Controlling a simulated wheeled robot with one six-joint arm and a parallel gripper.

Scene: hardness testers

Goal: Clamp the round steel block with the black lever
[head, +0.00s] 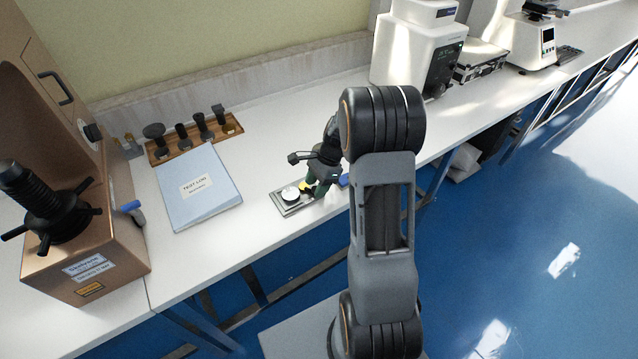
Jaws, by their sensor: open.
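The round steel block (290,193) shows as a bright, pale disc on a small grey base plate (292,208) near the bench's front edge. My gripper (318,180) is open and sits low at the right end of this plate, just right of the block, partly hidden by my arm. A black bar with a knob-like end (297,157) sticks out left above the block; I cannot tell whether it is the black lever or part of my gripper. A small yellow piece (304,186) shows beside the block. Whether the gripper touches anything is unclear.
A blue test log folder (198,187) lies left of the plate. A wooden rack (193,139) with several black parts stands behind it. A large brown tester (85,255) stands at far left, a white machine (415,50) at back right. Bench between plate and wall is clear.

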